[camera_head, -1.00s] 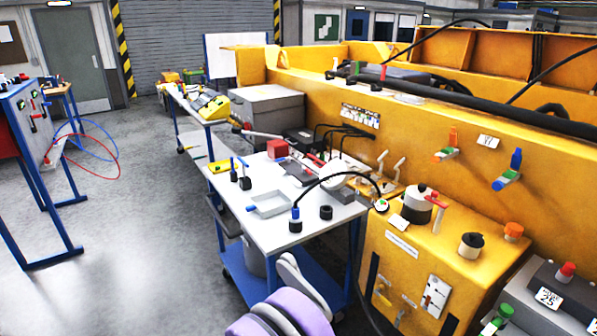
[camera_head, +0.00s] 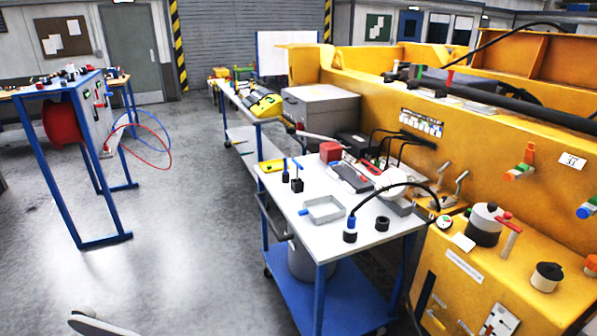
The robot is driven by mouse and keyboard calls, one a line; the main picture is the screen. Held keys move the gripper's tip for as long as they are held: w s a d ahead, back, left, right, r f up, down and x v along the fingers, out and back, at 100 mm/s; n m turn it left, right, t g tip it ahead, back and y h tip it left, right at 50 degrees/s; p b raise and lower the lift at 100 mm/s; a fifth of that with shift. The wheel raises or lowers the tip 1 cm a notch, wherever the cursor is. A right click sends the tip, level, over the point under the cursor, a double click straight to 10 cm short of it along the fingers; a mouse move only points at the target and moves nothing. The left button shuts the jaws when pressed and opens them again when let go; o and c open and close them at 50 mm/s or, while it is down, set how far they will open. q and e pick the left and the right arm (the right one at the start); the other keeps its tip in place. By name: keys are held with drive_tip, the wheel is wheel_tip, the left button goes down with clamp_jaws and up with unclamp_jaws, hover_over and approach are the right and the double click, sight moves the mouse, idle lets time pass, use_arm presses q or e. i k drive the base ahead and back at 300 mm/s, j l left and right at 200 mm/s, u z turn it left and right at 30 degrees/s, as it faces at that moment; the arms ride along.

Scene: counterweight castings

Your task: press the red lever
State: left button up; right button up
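An orange-topped lever with a green part (camera_head: 522,162) sticks out from the yellow wall farther right. A small red handle (camera_head: 371,167) lies among items on the white-topped table. I cannot tell for certain which one the task names. Neither of my grippers is in view. Only a grey rounded part, probably of my arm, shows at the bottom left edge.
The white-topped table (camera_head: 328,235) with blue legs holds a grey tray (camera_head: 323,210), a red block (camera_head: 330,151) and black knobs. A blue-framed stand (camera_head: 70,180) with a red reel is at the left. The grey floor between is clear.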

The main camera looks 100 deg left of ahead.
sight(362, 177)
drive_tip(key=k+j+u, duration=0.1)
drive_tip(key=j+u, duration=1.25)
drive_tip(key=j, duration=0.7)
drive_tip(key=i+j, duration=0.1)
drive_tip(key=j, duration=0.25)
drive_tip(key=j+u, duration=0.1)
drive_tip(key=j, duration=0.3)
drive_tip(key=i+j, duration=0.15)
drive_tip(key=j, duration=0.2)
drive_tip(key=i+j, duration=0.35)
drive_tip(key=j, duration=0.15)
drive_tip(key=i+j, duration=0.35)
drive_tip(key=j, duration=0.15)
